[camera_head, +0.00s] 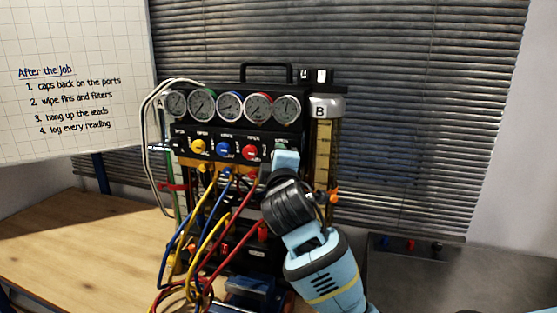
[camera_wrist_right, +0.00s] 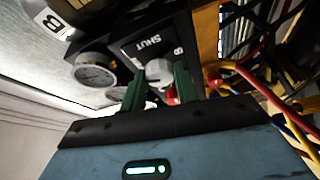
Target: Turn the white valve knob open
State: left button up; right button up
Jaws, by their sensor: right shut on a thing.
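The white valve knob (camera_wrist_right: 159,71) sits on the black panel of the gauge rig (camera_head: 222,143), beside a printed SHUT label (camera_wrist_right: 141,45) in the wrist view. My right gripper (camera_head: 284,158) reaches the right end of the knob row. In the wrist view its two green fingers stand on either side of the white knob, shut on it. In the head view my gripper and wrist cover most of this knob. My left gripper does not show in either view.
Yellow (camera_head: 198,146), blue (camera_head: 222,148) and red (camera_head: 250,152) knobs line the panel to the left, under several round gauges (camera_head: 230,106). Coloured hoses (camera_head: 205,215) hang in front of the rig. A cylinder marked B (camera_head: 325,107) stands right. The wooden bench (camera_head: 70,235) is clear at left.

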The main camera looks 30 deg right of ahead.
jog(key=shift+r+n+g+y, duration=0.1)
jog(key=shift+n+g+y, duration=0.4)
jog(key=shift+n, duration=1.3)
jog(key=o, duration=1)
jog(key=shift+c, duration=0.2)
jog(key=v, duration=0.8)
jog(key=shift+w+r, duration=0.1)
jog(key=shift+w, duration=0.05)
